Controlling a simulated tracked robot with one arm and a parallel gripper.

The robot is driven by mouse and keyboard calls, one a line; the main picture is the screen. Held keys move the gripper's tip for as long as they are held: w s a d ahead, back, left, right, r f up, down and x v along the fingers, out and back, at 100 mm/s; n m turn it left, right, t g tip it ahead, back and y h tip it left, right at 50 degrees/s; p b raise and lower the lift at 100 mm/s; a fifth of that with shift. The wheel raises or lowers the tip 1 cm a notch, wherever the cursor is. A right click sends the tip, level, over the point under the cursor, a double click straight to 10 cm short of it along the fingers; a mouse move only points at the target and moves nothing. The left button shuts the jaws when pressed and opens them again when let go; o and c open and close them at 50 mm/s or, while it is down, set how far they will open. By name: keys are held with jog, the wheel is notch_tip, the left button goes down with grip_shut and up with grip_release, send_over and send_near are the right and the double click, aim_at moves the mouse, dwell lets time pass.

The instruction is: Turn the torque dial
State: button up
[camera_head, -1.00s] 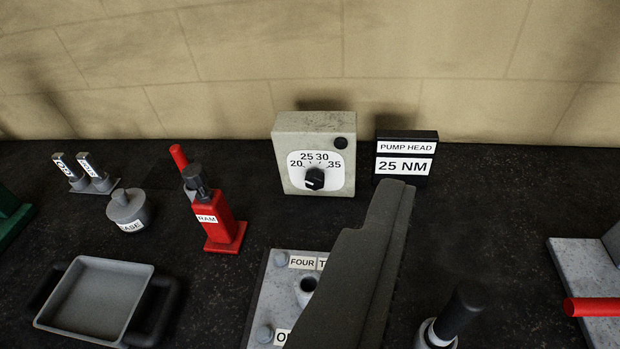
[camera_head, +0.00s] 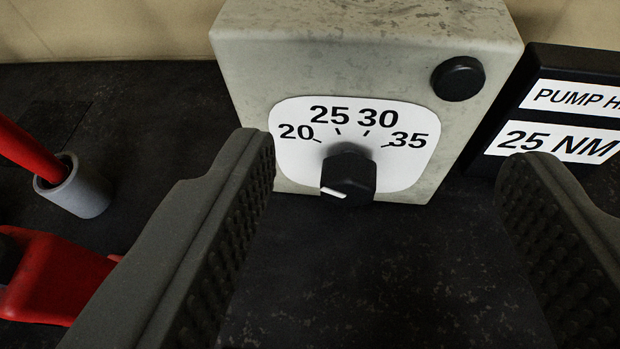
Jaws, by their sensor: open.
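The torque dial is a black knob (camera_head: 349,177) low on the front of a pale grey box (camera_head: 360,60). A white scale plate (camera_head: 290,155) behind it reads 20, 25, 30 and 35. The knob's white pointer mark faces down and left, away from all the numbers. My gripper (camera_head: 385,155) is open, one finger left of the knob and one to the right. Both fingers are apart from the knob, with nothing between them touching. A black sign (camera_head: 535,75) right of the box reads 25 NM; its upper line is cut off at PUMP H.
A black round button (camera_head: 458,78) is at the box's upper right. A red ram (camera_head: 55,275) and a grey cup holding a red handle (camera_head: 75,188) stand at the left. The dark bench below the box is clear.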

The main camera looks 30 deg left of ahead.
notch_tip(320, 180, down, 3)
jog(key=a, duration=0.1)
jog(key=b, duration=0.2)
send_near(345, 193)
jog(key=w+f, duration=0.1)
jog(key=w, duration=0.2)
jog(key=shift+a+x, duration=0.15)
jog(key=shift+x, duration=1.7)
jog(key=shift+a+x, duration=0.2)
jog(key=shift+x, duration=1.65)
jog(key=shift+s, duration=0.1)
jog(key=c, duration=1)
